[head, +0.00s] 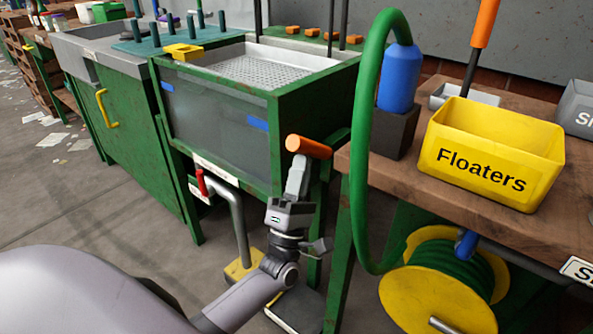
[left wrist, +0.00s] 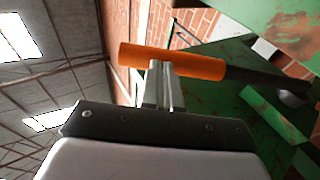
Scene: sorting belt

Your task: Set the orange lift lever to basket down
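The orange lift lever (head: 308,147) sticks out at the front right corner of the green tank frame (head: 300,110), roughly level. In the left wrist view the orange lever (left wrist: 170,62) lies across the picture, with a dark rod at its right end. My left gripper (head: 297,165) is just below the lever, fingertips up at its underside. In the left wrist view the gripper's fingers (left wrist: 160,68) are close together, the tips overlapping the lever's lower edge; whether they press on it I cannot tell. The perforated basket (head: 262,72) shows near the top of the tank. My right gripper is not in view.
A red-handled valve (head: 202,182) and grey pipe are left of my forearm. A green hose (head: 362,130) arches down to a yellow reel (head: 435,290) on the right. The yellow Floaters bin (head: 490,150) stands on a wooden bench. Open floor lies left.

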